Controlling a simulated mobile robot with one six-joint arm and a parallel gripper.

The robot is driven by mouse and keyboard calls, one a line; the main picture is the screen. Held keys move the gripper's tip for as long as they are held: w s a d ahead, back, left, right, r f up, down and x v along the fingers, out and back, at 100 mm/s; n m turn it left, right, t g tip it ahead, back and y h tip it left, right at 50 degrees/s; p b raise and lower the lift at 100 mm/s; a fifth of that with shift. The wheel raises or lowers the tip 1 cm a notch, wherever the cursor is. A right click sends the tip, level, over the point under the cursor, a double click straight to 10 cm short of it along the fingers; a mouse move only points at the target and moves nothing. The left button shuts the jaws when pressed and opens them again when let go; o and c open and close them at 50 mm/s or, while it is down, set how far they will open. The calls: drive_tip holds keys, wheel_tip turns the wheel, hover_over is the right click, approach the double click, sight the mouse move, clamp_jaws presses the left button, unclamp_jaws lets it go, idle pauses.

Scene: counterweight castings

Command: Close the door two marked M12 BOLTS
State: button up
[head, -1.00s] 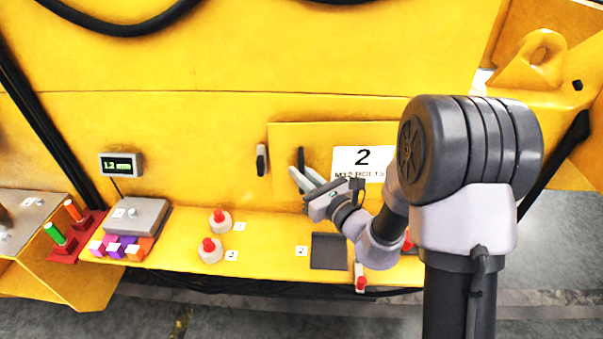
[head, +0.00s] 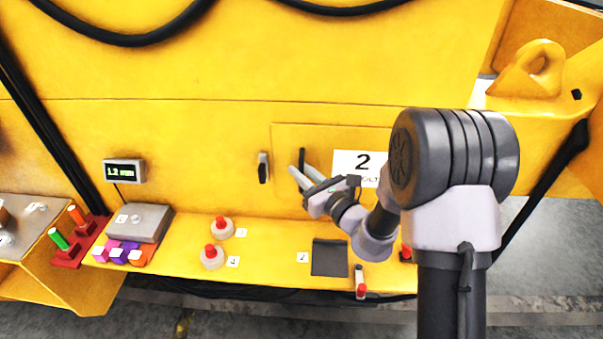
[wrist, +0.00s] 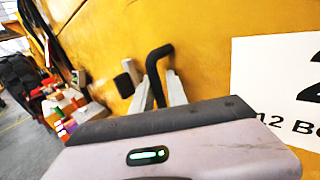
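Door two is a yellow panel (head: 325,138) with a white label (head: 352,162) reading "2" and bolts text, partly hidden by my arm. It looks flush or nearly flush with the yellow wall; a small gap cannot be ruled out. A bent black handle (head: 302,158) stands out near its left edge; it also shows in the wrist view (wrist: 157,56). My gripper (head: 302,172) is at the handle with its grey fingers apart. In the wrist view, the handle runs between the fingers (wrist: 158,93). Whether either finger touches it is unclear.
A black latch (head: 263,168) is on the wall left of the door. On the yellow ledge below are two red-knobbed pieces (head: 212,257), a dark tray (head: 328,258), coloured blocks (head: 118,252) and a grey box (head: 140,222). A display (head: 124,171) hangs left.

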idle(0.3)
drive_tip(key=p+v, duration=0.3)
drive_tip(key=v, duration=1.4)
drive_tip(key=shift+s+p, duration=0.3)
drive_tip(key=shift+p, duration=0.1)
